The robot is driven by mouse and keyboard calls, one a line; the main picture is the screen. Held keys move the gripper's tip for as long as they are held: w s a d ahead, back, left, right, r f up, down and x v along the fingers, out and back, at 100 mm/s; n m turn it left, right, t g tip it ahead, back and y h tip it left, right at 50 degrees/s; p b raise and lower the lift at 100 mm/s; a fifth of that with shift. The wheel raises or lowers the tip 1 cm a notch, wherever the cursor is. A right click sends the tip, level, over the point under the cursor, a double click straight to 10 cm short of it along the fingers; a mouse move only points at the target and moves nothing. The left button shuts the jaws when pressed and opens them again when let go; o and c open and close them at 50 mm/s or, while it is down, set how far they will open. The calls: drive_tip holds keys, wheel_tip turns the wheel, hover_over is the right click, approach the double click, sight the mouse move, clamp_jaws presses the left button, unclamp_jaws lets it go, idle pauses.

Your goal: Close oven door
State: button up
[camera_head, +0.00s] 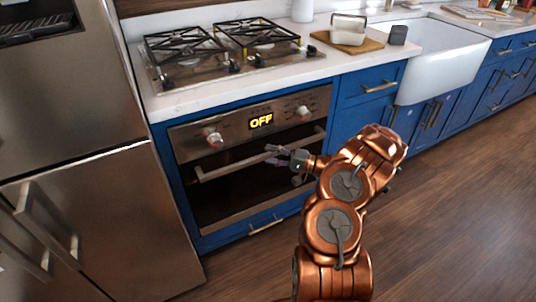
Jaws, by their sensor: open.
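The oven (255,120) is set into the blue cabinets under the cooktop, and its panel display reads OFF. Its dark door (235,188) stands upright and looks shut or nearly so; I cannot tell whether a small gap is left. The door's long metal handle (235,167) runs across its top edge. My gripper (276,155) is open in front of the right half of the handle, pointing left. It overlaps the handle in the picture, and I cannot tell whether it touches.
A steel fridge (90,150) stands close on the left. The wooden floor (450,220) at right is clear.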

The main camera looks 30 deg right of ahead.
drive_tip(key=v, duration=1)
drive_tip(key=shift+s, duration=0.2)
